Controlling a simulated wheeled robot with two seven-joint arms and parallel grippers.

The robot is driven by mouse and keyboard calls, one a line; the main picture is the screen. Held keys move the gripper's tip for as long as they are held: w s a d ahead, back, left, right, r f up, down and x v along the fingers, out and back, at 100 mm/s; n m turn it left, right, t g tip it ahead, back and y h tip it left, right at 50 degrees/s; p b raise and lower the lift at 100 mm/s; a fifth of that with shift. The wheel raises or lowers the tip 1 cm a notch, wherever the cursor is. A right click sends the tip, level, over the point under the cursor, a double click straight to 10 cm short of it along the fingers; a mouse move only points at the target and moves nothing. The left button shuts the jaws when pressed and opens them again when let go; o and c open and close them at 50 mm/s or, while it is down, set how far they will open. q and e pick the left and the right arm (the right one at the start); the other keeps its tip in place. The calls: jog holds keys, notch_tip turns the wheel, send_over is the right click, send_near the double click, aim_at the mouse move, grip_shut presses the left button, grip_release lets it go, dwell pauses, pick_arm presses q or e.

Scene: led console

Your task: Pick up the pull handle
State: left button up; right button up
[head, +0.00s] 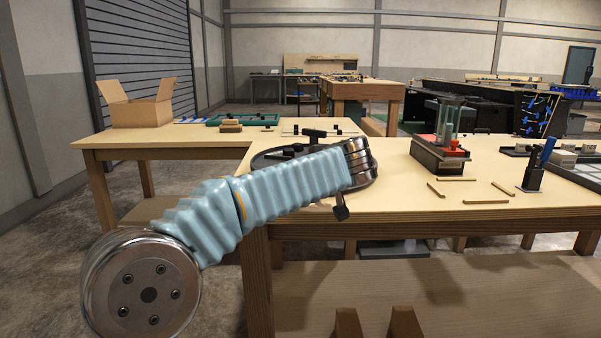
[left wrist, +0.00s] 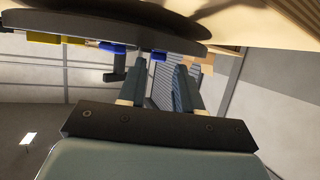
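My left arm crosses the head view, and its wrist covers part of a round dark console (head: 268,158) on the near table. The left gripper is hidden behind the wrist there. In the left wrist view my left gripper (left wrist: 162,64) has its two fingers apart, with background showing between them. A dark rounded disc edge, probably the console (left wrist: 110,32), lies just beyond the fingertips. A small dark knob-like piece (left wrist: 117,68) shows left of the fingers. A dark knob (head: 341,212) hangs below the wrist at the table's front edge; I cannot tell whether either is the pull handle.
A cardboard box (head: 138,105) stands at the far left.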

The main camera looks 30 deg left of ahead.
pick_arm(q)
jog(key=p+x, duration=0.1)
jog(key=x, duration=0.3)
jog(key=shift+w+a, duration=0.15)
jog(key=shift+w, duration=0.15)
grip_shut()
jog(key=shift+r, duration=0.1)
